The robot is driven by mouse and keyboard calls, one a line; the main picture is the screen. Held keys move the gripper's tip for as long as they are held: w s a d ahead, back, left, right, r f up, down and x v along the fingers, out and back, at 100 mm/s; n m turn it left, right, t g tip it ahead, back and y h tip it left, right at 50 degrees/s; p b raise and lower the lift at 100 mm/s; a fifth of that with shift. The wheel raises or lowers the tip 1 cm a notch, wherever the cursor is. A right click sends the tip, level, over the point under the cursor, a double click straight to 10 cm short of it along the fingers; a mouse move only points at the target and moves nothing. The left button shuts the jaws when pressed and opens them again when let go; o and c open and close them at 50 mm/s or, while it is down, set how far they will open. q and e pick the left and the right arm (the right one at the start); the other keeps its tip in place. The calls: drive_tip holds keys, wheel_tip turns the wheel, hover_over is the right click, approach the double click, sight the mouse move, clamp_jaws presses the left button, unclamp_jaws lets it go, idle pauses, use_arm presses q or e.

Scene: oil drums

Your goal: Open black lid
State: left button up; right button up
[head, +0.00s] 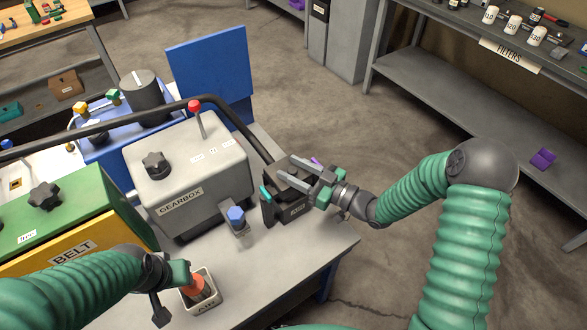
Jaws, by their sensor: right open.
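A black box (284,208) with a small pale label stands at the right edge of the grey bench, beside the gearbox; its dark upper part may be the black lid. My right gripper (302,176) is open at this box, its fingers pointing left over the upper part. I cannot tell whether they touch it. A black knob-shaped cap (156,165) sits on top of the grey gearbox (190,175).
A red-tipped lever (196,112) and a dark bar rise behind. The green and yellow belt housing (75,225) is at left. Open floor (310,120) lies beyond the bench.

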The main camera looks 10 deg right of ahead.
drive_tip(key=shift+a, duration=0.25)
drive_tip(key=c, duration=0.9)
drive_tip(key=shift+d, duration=0.1)
clamp_jaws()
